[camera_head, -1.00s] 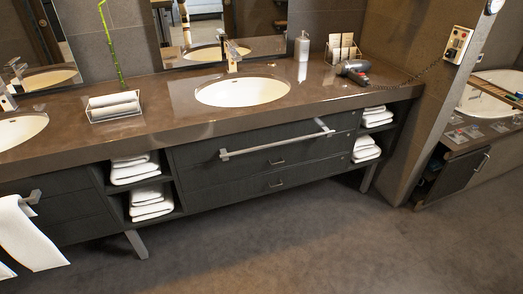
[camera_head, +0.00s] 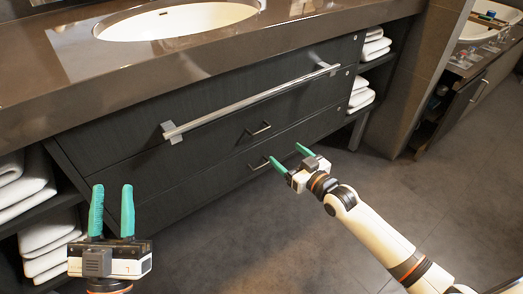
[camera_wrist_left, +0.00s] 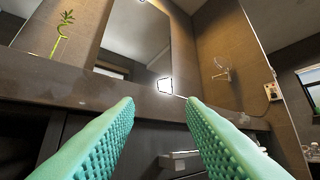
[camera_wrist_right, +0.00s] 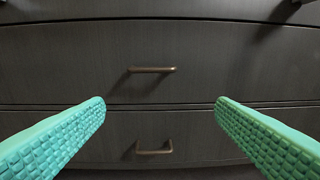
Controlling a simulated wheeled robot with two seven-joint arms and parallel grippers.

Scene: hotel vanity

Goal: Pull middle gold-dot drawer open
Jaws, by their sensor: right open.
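The dark vanity front (camera_head: 205,135) has a middle drawer with a small bar handle (camera_head: 260,130); all its panels look closed. In the right wrist view this handle (camera_wrist_right: 152,69) is a thin bronze-coloured bar, above and between my fingertips. A lower drawer's handle (camera_head: 258,164) sits below it, also in the right wrist view (camera_wrist_right: 154,149). Small dots show at the panels' right edge, too small to tell their colour. My right gripper (camera_head: 291,157) is open and empty in front of the drawers, apart from both handles. My left gripper (camera_head: 112,192) is open and empty, pointing up.
A long silver towel bar (camera_head: 255,100) juts from the top panel above the middle handle. The counter (camera_head: 60,75) with a sink (camera_head: 176,20) overhangs the front. Open shelves with white towels (camera_head: 361,99) flank the drawers. The floor (camera_head: 235,225) in front is clear.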

